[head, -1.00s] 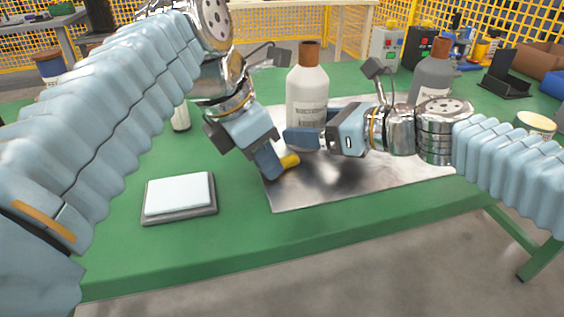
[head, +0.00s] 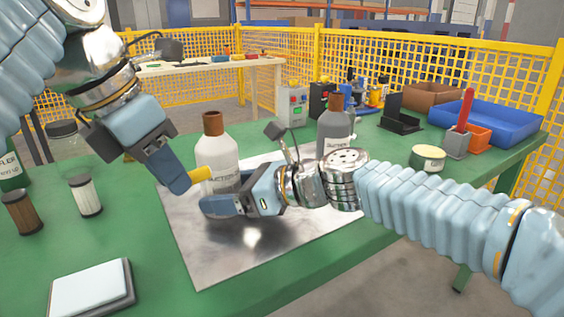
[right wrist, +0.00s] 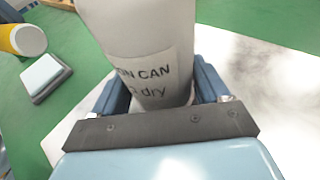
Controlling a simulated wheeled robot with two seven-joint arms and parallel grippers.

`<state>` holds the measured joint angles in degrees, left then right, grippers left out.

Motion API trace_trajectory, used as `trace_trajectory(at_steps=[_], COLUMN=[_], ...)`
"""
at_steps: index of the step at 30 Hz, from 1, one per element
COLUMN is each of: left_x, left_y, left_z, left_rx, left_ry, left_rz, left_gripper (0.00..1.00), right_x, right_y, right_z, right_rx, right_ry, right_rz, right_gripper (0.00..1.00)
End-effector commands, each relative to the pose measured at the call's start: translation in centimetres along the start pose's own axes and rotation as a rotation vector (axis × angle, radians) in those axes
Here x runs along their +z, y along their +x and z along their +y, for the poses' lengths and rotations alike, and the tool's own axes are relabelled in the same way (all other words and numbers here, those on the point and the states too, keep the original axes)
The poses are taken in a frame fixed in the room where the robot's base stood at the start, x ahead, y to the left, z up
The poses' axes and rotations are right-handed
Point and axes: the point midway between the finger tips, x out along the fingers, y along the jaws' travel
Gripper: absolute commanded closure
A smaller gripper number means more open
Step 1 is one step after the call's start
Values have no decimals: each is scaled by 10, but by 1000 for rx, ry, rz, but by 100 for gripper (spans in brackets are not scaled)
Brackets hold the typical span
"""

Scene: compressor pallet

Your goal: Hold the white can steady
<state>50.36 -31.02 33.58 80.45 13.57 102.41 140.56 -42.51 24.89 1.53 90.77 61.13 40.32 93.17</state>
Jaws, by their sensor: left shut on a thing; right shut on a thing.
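The white can (head: 216,150) is a pale bottle with a copper-brown cap and a printed label. It stands upright on a shiny metal sheet (head: 200,262). My right gripper (head: 224,206) is shut around its lower body; in the right wrist view the can (right wrist: 140,40) sits between the two blue fingers. My left gripper (head: 182,180) is shut on a yellow cylinder (head: 202,174), just left of the can's upper body. The cylinder also shows in the right wrist view (right wrist: 28,40), apart from the can there. The can's base is partly hidden by my right fingers.
A grey bottle (head: 333,130) stands behind my right wrist. A tin (head: 428,158) and a blue tray (head: 490,120) are at right. The front of the sheet is clear.

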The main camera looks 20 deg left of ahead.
Motion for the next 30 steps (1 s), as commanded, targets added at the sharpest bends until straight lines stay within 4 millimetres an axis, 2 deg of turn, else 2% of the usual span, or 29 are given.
trace_trajectory(at_steps=[7,13,24,30], left_x=[-2,-17,-36,-37], left_y=[5,40,85,89], left_z=[0,-1,0,0], left_rx=[0,-2,-1,1], left_ry=[0,0,1,1], left_rz=[2,3,1,-1], left_gripper=[100,100,100,100], right_x=[1,1,1,1], right_y=[0,0,0,0], right_z=[0,0,0,0], right_rx=[0,0,0,0], right_ry=[-1,-1,-1,-1], right_rz=[-2,-2,-2,-2], right_gripper=[43,43,43,43])
